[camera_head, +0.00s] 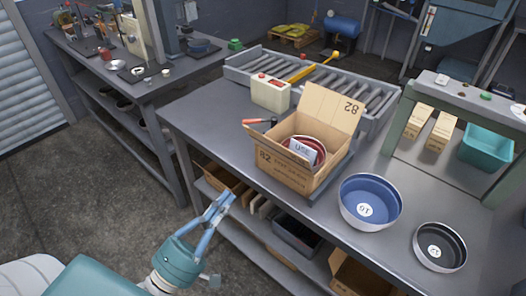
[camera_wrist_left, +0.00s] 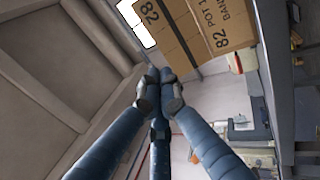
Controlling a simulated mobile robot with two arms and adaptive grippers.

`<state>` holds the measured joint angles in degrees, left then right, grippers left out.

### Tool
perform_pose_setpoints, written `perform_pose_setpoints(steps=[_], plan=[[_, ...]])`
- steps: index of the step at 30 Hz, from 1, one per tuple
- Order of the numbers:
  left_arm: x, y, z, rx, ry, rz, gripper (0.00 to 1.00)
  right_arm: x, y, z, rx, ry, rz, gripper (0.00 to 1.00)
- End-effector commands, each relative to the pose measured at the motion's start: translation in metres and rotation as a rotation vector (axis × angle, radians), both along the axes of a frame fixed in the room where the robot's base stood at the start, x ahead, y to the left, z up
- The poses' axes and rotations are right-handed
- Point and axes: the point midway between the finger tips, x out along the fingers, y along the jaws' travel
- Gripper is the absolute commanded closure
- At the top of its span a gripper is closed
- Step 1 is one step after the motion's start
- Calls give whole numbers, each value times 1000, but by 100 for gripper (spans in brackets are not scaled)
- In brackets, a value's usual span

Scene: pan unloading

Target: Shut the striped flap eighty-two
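The open cardboard box (camera_head: 284,171) marked 82 stands on the grey workbench. Its back flap (camera_head: 330,108), marked 82, stands up; no stripes show on it. Inside the box are a reddish round pan (camera_head: 314,145) and a white card (camera_head: 303,151). My left gripper (camera_head: 222,200), with blue fingers, is in front of the bench, left of and below the box, apart from it. My right gripper is not in view.
A blue bowl (camera_head: 370,202) marked 16 and a dark bowl (camera_head: 439,247) stand right of the box. A roller conveyor (camera_head: 262,62) and a cream control box with a red button (camera_head: 270,93) are behind. The bench's left part is clear.

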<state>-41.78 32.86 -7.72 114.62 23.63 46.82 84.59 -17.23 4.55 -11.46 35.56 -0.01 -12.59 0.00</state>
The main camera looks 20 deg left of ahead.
Motion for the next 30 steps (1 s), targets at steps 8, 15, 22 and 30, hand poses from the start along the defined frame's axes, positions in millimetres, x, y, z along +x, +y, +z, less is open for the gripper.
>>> perform_pose_setpoints(steps=[8,15,22,30], plan=[[20,-8,27,-36,-22,-15,100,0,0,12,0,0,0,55],[65,-23,50,-34,-23,-14,100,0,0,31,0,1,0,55],[101,-35,66,-32,-18,-14,100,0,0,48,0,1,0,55],[118,-40,71,-31,-16,-14,100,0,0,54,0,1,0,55]])
